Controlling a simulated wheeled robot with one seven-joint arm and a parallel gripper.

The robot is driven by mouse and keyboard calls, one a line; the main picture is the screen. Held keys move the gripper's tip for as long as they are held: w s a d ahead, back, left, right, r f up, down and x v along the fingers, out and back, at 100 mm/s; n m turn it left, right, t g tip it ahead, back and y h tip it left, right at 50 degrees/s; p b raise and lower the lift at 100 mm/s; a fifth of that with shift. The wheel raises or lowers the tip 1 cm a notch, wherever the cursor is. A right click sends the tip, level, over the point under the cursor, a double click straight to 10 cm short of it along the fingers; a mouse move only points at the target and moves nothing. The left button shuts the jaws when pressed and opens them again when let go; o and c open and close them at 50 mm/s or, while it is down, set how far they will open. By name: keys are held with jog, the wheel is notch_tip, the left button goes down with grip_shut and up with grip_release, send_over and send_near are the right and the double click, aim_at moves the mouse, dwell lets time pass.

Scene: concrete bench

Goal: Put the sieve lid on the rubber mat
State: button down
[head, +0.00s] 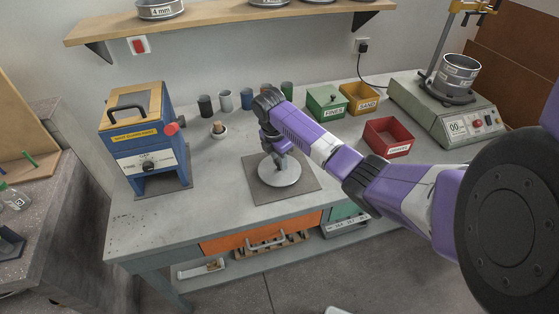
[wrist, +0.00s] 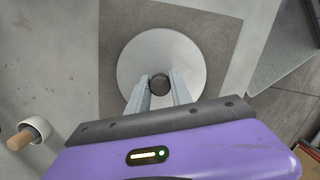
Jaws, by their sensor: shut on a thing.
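The sieve lid (head: 277,177) is a round light-grey metal disc, and it also shows in the wrist view (wrist: 190,57). It has a small dark knob (wrist: 159,83) at its middle. The rubber mat (head: 305,184) is a dark grey square on the bench, and in the wrist view it surrounds the lid (wrist: 220,45). The lid is over the mat, inside its edges; I cannot tell whether it touches it. My gripper (wrist: 159,88) is above the lid, its two fingers shut on the knob. In the head view my arm hides part of the lid.
A blue machine (head: 150,140) stands on the bench to the left. A mortar with a pestle (head: 218,130), several cups (head: 226,100), a green box (head: 326,104), a yellow box (head: 360,98) and a red bin (head: 388,137) stand behind and right. A shaker (head: 445,105) holds a sieve.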

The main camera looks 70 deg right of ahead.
jog(key=shift+f, duration=0.1)
jog(key=c, duration=1.1)
grip_release()
jog(key=shift+c, duration=0.2)
